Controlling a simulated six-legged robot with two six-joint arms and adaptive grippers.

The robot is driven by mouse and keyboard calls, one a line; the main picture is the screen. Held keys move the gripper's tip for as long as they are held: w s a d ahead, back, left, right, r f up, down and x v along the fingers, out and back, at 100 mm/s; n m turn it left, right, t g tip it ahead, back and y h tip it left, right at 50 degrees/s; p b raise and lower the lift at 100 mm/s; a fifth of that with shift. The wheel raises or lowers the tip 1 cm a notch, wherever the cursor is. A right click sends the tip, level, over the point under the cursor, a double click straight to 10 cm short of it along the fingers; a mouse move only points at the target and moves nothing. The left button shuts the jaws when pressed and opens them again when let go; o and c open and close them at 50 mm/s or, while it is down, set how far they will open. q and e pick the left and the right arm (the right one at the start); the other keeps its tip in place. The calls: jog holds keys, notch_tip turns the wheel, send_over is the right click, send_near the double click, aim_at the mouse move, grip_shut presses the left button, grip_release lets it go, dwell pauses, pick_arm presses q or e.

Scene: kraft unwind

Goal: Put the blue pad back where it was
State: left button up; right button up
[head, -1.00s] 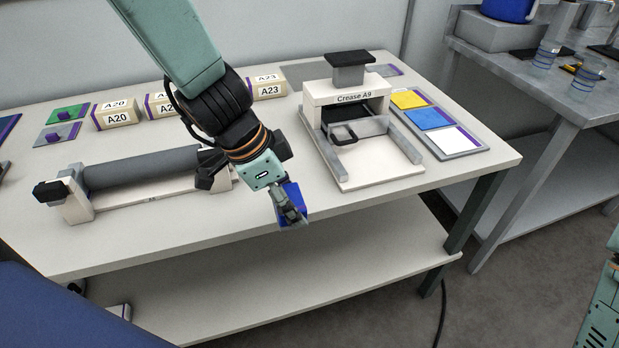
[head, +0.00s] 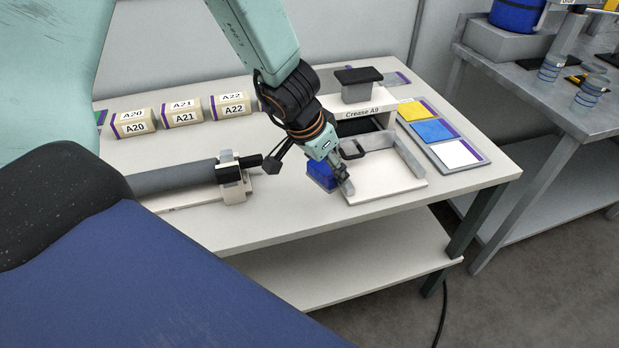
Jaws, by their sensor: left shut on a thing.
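My left gripper (head: 343,183) is shut on the blue pad (head: 320,173), which shows as a small dark blue block beside the fingers. The fingers hide part of it. They are at the front left corner of the crease press (head: 385,182), labelled "Crease A9". I cannot tell whether the pad touches the table or the press base. Right of the press, a grey board (head: 482,152) with a purple edge carries yellow, blue and white squares; the blue square (head: 432,131) lies in the middle. My right gripper is out of view.
Cream blocks labelled A20 (head: 133,123), A21 and A22 stand along the back of the table (head: 255,218). A grey roller (head: 175,179) on a cream stand lies left of my gripper. The press's black-topped post (head: 358,83) rises behind the gripper. The table's front strip is clear.

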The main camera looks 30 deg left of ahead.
pick_arm(q)
jog(key=w+a+r+n+y+p, duration=0.1)
jog(key=w+a+n+p, duration=0.15)
jog(key=a+n, duration=0.2)
jog(key=shift+y, duration=0.4)
jog(key=f+b, duration=0.1)
jog(key=f, duration=0.1)
jog(key=a+f+b, duration=0.1)
jog(key=f+b, duration=0.2)
jog(key=b, duration=0.1)
jog(key=shift+s+a+f, duration=0.25)
jog(key=shift+s+f, duration=0.1)
jog(key=shift+f, duration=0.05)
jog(key=shift+d+f+b, duration=0.15)
jog(key=shift+f+b, duration=0.25)
jog(key=shift+b, duration=0.25)
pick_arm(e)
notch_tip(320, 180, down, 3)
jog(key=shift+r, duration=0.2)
pick_arm(q)
notch_tip(320, 180, down, 4)
jog(key=b, duration=0.3)
jog(key=shift+r, duration=0.3)
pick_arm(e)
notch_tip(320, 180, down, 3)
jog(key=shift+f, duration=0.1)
